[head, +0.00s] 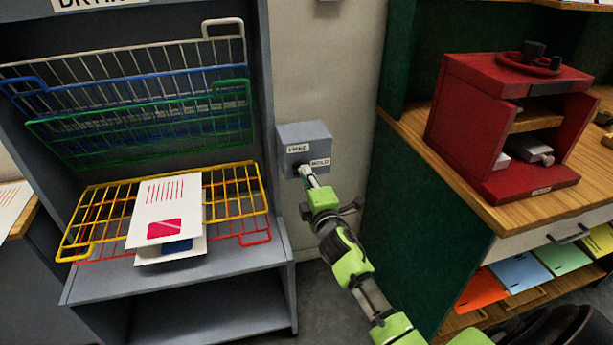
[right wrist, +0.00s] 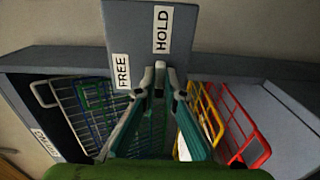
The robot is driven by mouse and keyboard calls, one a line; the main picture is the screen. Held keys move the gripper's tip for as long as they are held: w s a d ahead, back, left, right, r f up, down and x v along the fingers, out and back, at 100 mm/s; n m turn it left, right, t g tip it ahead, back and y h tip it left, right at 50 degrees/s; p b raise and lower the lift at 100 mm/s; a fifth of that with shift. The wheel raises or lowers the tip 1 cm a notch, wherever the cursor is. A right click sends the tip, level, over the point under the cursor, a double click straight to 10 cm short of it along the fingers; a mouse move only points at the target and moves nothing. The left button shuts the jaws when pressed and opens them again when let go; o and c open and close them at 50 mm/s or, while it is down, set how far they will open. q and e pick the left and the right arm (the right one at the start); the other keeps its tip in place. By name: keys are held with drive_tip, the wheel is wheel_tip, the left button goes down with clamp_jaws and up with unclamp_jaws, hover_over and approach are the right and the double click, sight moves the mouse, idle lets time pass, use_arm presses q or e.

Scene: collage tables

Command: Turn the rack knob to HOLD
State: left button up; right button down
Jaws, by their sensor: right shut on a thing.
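A grey box (head: 304,138) on the wall beside the rack carries a FREE label and a HOLD label. In the right wrist view the box (right wrist: 150,20) fills the top middle, with FREE (right wrist: 122,72) at left and HOLD (right wrist: 162,30) above the fingertips. My right gripper (head: 306,175) reaches the lower part of the box. In the right wrist view its fingertips (right wrist: 162,78) are closed together on the rack knob at the box face. The knob is mostly hidden by the fingers, so its pointing direction is unclear. My left gripper is not in view.
A grey drying rack (head: 282,215) stands left of the box, with several coloured wire shelves. Printed sheets (head: 165,205) lie on the yellow shelf (head: 100,205). A red press (head: 480,120) stands on the wooden-topped cabinet (head: 410,125) at right.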

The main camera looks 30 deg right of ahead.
drive_tip(key=c, duration=2.1)
unclamp_jaws()
drive_tip(key=shift+c, duration=0.2)
drive_tip(key=v, duration=1.2)
